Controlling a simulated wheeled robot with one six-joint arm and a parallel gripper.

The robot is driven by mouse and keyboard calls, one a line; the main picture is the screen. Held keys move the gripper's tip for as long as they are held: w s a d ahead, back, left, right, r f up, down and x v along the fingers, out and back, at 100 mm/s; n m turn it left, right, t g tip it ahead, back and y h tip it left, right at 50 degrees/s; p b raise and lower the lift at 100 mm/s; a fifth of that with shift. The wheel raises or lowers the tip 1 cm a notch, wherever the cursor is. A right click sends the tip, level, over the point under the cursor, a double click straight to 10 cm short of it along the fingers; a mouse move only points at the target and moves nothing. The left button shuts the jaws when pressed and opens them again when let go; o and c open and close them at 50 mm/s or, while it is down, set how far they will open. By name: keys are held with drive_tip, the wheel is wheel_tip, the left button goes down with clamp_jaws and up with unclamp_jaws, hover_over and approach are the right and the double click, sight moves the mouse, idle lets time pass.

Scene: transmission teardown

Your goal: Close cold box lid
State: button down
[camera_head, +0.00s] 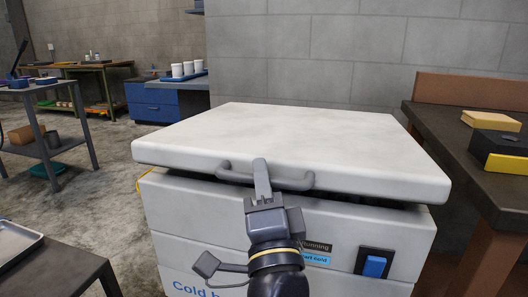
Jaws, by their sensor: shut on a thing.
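The cold box (190,228) is a white chest in the middle of the head view, with blue lettering on its front. Its white lid (300,135) lies over the top nearly level, with a dark gap between lid and box at the front, wider toward the right. A grey bar handle (308,182) runs along the lid's front edge. My gripper (261,172) is at the middle of this handle and is shut on it. The fingers hide the middle of the handle, and my arm covers part of the box front.
A dark bench (440,130) with yellow and black blocks (497,140) stands close on the right. A blue switch (375,266) is on the box front. A metal table (50,270) with a tray (14,240) stands at the lower left. Open concrete floor (110,190) lies left of the box.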

drive_tip(key=shift+n+t+y, duration=0.3)
drive_tip(key=shift+n+y, duration=0.2)
wheel_tip(320, 180, down, 6)
drive_tip(key=shift+r, duration=0.25)
drive_tip(key=shift+s, duration=0.1)
drive_tip(key=c, duration=1.4)
unclamp_jaws()
drive_tip(key=shift+c, duration=0.2)
drive_tip(key=shift+o, duration=0.2)
drive_tip(key=shift+s, duration=0.1)
drive_tip(key=v, duration=1)
drive_tip(key=shift+s, duration=0.3)
drive_tip(key=shift+d+f, duration=0.1)
drive_tip(key=shift+d, duration=0.05)
